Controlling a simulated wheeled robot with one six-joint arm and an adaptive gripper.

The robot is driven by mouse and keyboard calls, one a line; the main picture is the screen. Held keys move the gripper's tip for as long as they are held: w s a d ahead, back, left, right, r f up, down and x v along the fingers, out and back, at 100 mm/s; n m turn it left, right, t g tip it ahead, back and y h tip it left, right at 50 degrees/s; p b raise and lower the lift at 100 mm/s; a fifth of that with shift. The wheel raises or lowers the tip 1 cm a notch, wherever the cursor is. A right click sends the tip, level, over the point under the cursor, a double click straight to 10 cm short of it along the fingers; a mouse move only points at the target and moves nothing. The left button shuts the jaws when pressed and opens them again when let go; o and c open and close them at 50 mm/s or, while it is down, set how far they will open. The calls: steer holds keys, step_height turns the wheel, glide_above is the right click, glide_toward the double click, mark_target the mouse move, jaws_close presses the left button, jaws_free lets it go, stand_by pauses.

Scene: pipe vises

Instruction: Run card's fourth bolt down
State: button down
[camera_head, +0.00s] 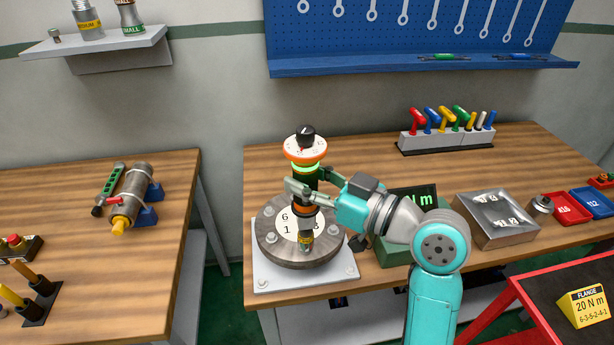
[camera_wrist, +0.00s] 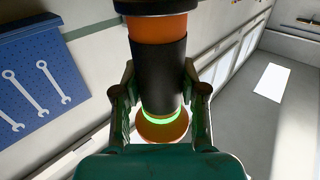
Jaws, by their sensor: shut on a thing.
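The yellow card (camera_head: 590,305) at lower right reads FLANGE, 20 N m, 6-3-5-2-4-1. The round grey flange (camera_head: 270,255) lies on a pale base plate, with bolts around its white number disc (camera_head: 287,229). The figures 6 and 1 show; others are hidden behind the tool and my gripper. My gripper (camera_head: 305,187) is shut on the torque driver (camera_head: 306,172), a black tool with an orange dial and a lit green ring. The driver is upright, its tip low over the flange's front right bolt; contact is unclear. In the wrist view the driver (camera_wrist: 158,70) is between both fingers.
A green box with an N m display (camera_head: 420,195) stands right of the flange, partly behind my arm. A metal tray (camera_head: 495,215) and red (camera_head: 567,208) and blue bins (camera_head: 592,203) lie farther right. A rack of coloured-handled tools (camera_head: 445,138) stands at the back.

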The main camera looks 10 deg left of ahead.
steer(key=shift+f, duration=1.1)
stand_by(1.4)
steer(key=shift+r, duration=0.1)
stand_by(1.5)
